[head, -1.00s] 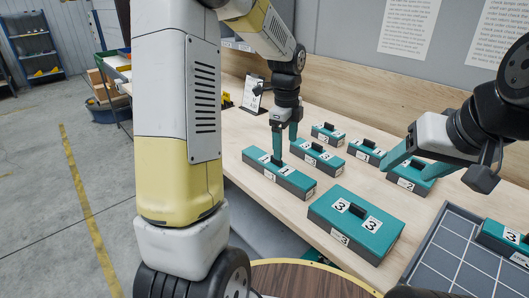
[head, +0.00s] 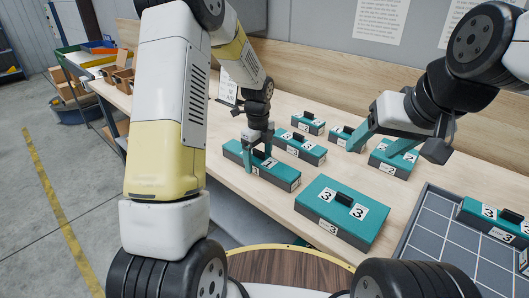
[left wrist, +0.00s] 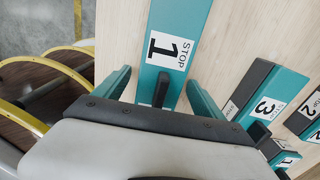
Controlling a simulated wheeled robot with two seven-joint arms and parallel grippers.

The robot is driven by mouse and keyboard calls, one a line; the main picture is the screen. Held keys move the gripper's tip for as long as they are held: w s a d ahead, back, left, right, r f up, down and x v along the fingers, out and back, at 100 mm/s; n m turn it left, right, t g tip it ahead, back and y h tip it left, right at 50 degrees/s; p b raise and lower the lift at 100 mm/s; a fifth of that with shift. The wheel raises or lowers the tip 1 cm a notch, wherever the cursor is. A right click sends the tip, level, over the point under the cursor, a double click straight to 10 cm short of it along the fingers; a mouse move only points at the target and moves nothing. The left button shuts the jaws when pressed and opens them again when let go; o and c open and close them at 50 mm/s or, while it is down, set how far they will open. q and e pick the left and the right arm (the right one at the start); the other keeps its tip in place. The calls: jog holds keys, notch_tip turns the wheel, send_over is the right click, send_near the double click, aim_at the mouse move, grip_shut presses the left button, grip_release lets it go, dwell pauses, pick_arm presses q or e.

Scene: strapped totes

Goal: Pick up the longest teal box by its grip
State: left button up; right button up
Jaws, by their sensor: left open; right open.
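The long narrow teal box marked 1 (head: 286,178) looks the longest; it lies on the table at the front left. My left gripper (head: 258,158) is open over its middle. In the left wrist view this box (left wrist: 185,22) runs between the two open fingers, and its black grip (left wrist: 161,90) stands between them, with a gap on each side. The fingers partly hide the box in the head view. My right gripper (head: 376,148) is open and empty, near the teal box marked 2 (head: 392,168).
A wide teal box marked 3 (head: 318,207) lies to the right of the long one. A mid-length box (head: 303,151) and smaller boxes (head: 308,125) stand behind. A gridded grey tray (head: 440,235) at the right holds another box marked 3 (head: 478,217).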

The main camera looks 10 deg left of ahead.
pick_arm(q)
grip_shut()
dwell(0.3)
jog(key=shift+r, duration=0.15)
